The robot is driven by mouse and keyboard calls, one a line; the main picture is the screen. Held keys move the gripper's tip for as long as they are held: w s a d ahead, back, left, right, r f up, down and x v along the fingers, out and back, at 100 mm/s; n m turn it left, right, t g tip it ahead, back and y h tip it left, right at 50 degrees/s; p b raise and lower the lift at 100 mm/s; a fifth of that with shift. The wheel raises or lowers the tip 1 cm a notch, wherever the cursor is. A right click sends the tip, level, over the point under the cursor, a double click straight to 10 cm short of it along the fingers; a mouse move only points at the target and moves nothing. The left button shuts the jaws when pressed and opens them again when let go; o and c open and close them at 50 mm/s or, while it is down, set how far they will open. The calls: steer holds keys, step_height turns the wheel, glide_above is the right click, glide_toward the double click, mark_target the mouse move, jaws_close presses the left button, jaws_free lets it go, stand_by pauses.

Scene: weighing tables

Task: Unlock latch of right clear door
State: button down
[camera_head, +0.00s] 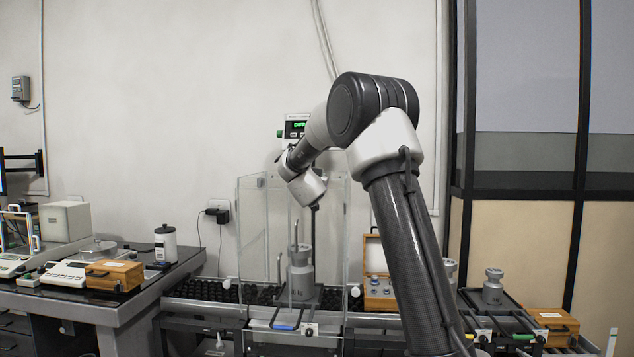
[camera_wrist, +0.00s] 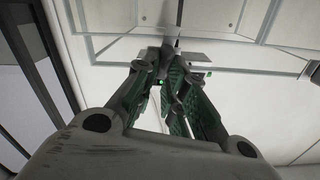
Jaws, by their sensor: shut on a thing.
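The clear enclosure (camera_head: 252,225) stands on the middle table in the head view, with a large grey weight (camera_head: 301,272) inside. Its right clear door (camera_head: 332,225) is at the right side, partly behind my arm. My gripper is mostly hidden by my arm there. In the wrist view my gripper (camera_wrist: 170,78), with green-lined fingers, is shut at its tips on a grey part that appears to be the latch (camera_wrist: 190,57). The fingers cover much of this part. Whether the latch is locked cannot be told.
A wooden box of small weights (camera_head: 379,288) stands right of the enclosure. Another grey weight (camera_head: 493,288) stands on the right table. Instruments and a wooden box (camera_head: 114,274) occupy the left table. A dark-framed partition (camera_head: 459,180) rises at the right.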

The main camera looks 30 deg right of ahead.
steer(key=shift+s+d+f+m, duration=0.15)
steer(key=shift+f+m, duration=0.1)
steer(key=shift+m, duration=2.3)
steer(key=shift+s+d+f+m, duration=0.1)
steer(key=shift+d+f+m, duration=0.15)
steer(key=shift+m, duration=2.25)
steer(key=shift+s+d+f+m, duration=0.1)
steer(key=shift+f+m, duration=0.2)
steer(key=shift+m, duration=2.25)
steer(key=c, duration=1.5)
jaws_free()
steer(key=shift+a, duration=0.1)
